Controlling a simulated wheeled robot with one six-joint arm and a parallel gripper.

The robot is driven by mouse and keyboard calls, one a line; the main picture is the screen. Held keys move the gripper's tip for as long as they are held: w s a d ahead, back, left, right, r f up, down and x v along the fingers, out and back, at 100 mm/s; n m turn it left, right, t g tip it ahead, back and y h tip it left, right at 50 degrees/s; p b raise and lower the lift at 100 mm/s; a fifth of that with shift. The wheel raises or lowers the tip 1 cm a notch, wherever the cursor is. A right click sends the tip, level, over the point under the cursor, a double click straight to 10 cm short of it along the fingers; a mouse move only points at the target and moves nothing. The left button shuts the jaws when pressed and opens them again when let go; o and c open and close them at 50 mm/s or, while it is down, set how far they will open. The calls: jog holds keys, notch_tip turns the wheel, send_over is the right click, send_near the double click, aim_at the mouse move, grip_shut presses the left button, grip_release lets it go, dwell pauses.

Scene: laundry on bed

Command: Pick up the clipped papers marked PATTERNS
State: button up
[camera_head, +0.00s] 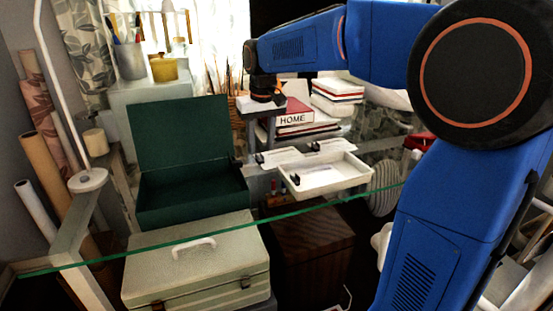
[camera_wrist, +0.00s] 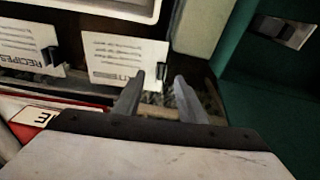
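Clipped papers with a black clip (camera_wrist: 105,55) lie in the middle of the wrist view. Their printed word is partly hidden by a finger, so I cannot read it whole. In the head view they seem to be the sheet (camera_head: 283,156) behind the white tray, nearest the green box. My gripper (camera_wrist: 160,80) is open and empty. Its fingertips are close to the black clip, which shows between them; I cannot tell whether they touch. In the head view my gripper (camera_head: 262,143) points down just behind these papers.
Papers marked RECIPES (camera_wrist: 28,45) lie alongside, also behind the tray (camera_head: 345,184). The tray holds another clipped sheet (camera_head: 318,177). An open green box (camera_head: 195,185) stands close to the left. A red book marked HOME (camera_head: 293,119) and stacked books stand behind.

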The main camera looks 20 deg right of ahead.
aim_at(260, 160)
jog(key=shift+w+a+f, duration=0.1)
jog(key=shift+w+f, duration=0.05)
jog(key=shift+f, duration=0.6)
jog(key=shift+w+f, duration=0.1)
jog(key=shift+f, duration=0.65)
grip_shut()
